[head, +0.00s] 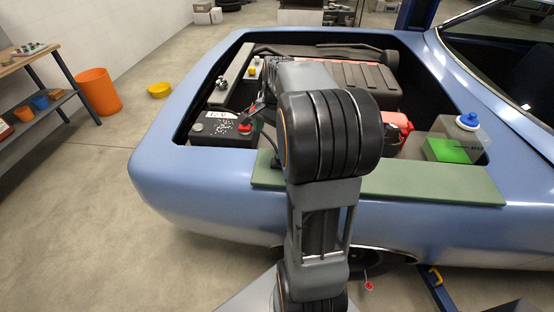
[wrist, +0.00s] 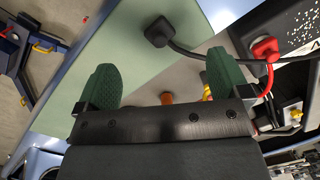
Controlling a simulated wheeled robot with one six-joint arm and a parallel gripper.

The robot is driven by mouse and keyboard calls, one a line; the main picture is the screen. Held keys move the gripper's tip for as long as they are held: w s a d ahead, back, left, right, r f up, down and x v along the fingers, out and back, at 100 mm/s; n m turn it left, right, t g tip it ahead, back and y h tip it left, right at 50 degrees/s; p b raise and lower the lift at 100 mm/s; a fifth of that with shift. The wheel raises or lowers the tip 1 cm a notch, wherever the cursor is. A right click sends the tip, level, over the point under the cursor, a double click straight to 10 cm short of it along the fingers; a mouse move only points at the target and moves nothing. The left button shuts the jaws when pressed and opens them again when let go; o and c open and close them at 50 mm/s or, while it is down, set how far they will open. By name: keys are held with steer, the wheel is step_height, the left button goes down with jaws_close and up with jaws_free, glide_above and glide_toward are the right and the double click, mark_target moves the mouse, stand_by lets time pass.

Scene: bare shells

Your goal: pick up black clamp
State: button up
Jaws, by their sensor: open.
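The black clamp (wrist: 157,32) shows in the wrist view as a small dark block with a black cable running off to the right. It appears over the pale green mat (wrist: 120,30), near the mat's edge. My gripper (wrist: 160,65) is open, its two dark green fingers apart, with nothing between them. The clamp appears beyond the fingertips, roughly centred between them. In the head view my arm covers the gripper and I cannot make out the black clamp; the green mat (head: 430,184) lies along the car's edge.
A red clamp (wrist: 265,48) with a red cable sits at the battery (wrist: 296,28), right of the right finger. In the head view the battery (head: 215,131) is left of my arm. A reservoir with a blue cap (head: 467,120) stands at right in the engine bay.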

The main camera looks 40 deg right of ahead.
mark_target(278, 159)
steer(key=d+f+m, duration=0.1)
steer(key=f, duration=0.1)
steer(key=d+f+m, duration=0.1)
steer(key=f, duration=0.2)
steer(key=d+f+m, duration=0.1)
steer(key=f, duration=0.2)
steer(key=shift+w+d+y+p, duration=0.3)
steer(key=shift+w+d, duration=0.05)
steer(key=shift+w+a+f+p, duration=0.1)
steer(key=shift+a+f+p, duration=0.05)
steer(key=shift+f, duration=0.85)
steer(key=shift+a+f+p, duration=0.15)
steer(key=shift+a+f, duration=0.05)
steer(key=shift+f, duration=0.85)
steer(key=shift+w+a+f+p, duration=0.1)
steer(key=shift+a+f+p, duration=0.05)
steer(key=shift+f, duration=0.85)
steer(key=shift+c, duration=0.3)
steer(key=c, duration=0.9)
steer(key=shift+c, duration=0.2)
